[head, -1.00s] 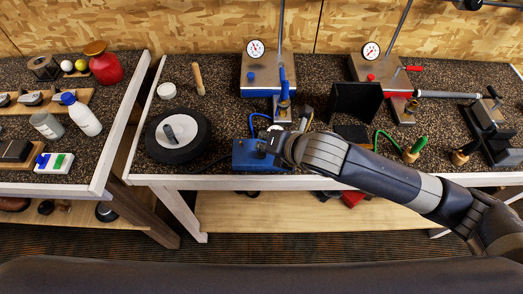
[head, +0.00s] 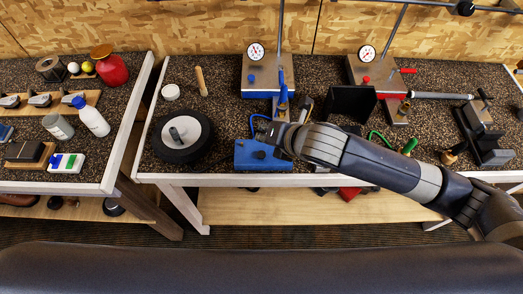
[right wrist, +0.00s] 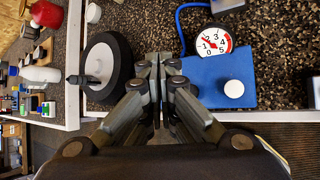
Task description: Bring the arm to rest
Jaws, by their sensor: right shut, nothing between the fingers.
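My right arm comes in from the right over the front of the workbench (head: 225,110) in the head view. Its gripper (head: 270,138) is above a blue box (head: 252,156) near the bench's front edge. In the right wrist view the gripper (right wrist: 158,62) has its fingers shut together with nothing between them. The blue box (right wrist: 228,80), with a white knob and a round dial (right wrist: 213,41), lies to the right of the fingertips. My left gripper is not in view.
A black wheel with a white hub (head: 182,134) lies left of the gripper. Two dial stands (head: 268,85) (head: 375,85) rise at the back. A black upright plate (head: 352,103) and a clamp (head: 480,140) are to the right. A second table (head: 80,185) holds bottles.

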